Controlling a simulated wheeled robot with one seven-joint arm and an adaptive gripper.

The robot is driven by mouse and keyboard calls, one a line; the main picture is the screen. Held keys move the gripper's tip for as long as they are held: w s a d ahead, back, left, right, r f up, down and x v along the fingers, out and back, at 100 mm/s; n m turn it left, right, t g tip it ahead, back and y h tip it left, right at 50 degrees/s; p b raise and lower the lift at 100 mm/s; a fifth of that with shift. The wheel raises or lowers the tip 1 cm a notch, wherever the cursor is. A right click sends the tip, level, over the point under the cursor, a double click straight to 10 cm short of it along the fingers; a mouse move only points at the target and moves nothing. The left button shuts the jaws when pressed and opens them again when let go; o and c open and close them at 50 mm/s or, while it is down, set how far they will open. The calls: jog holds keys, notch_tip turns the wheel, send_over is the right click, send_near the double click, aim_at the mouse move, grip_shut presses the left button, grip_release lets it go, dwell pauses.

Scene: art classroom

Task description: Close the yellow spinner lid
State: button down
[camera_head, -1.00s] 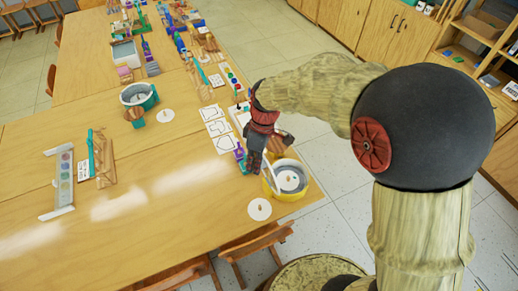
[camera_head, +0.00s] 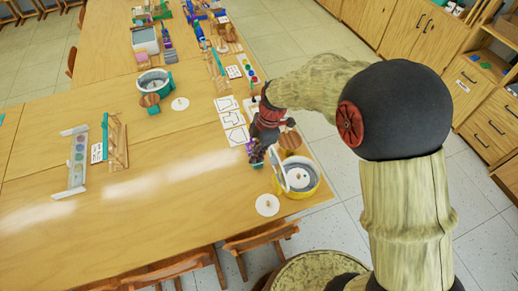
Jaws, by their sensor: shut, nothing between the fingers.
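The yellow spinner (camera_head: 312,187) is a round yellow tub near the table's right front corner, with a grey inside and a white disc (camera_head: 298,176) in it. Its lid (camera_head: 279,171) shows as a pale, narrow panel standing steeply up at the tub's left side, so it is open. My gripper (camera_head: 257,159), dark with red parts, points down just left of and behind the lid. It is shut and empty. Whether its fingertips touch the lid cannot be told from this view.
A loose white disc (camera_head: 267,205) lies on the table (camera_head: 150,215) in front of the tub. A round wooden piece (camera_head: 290,139) is behind it. Printed sheets (camera_head: 231,119) lie behind the gripper. A teal spinner (camera_head: 153,83) stands farther back. The front middle table is clear.

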jog(key=d+f, duration=0.3)
jog(key=shift+w+f, duration=0.25)
jog(key=shift+w, duration=0.15)
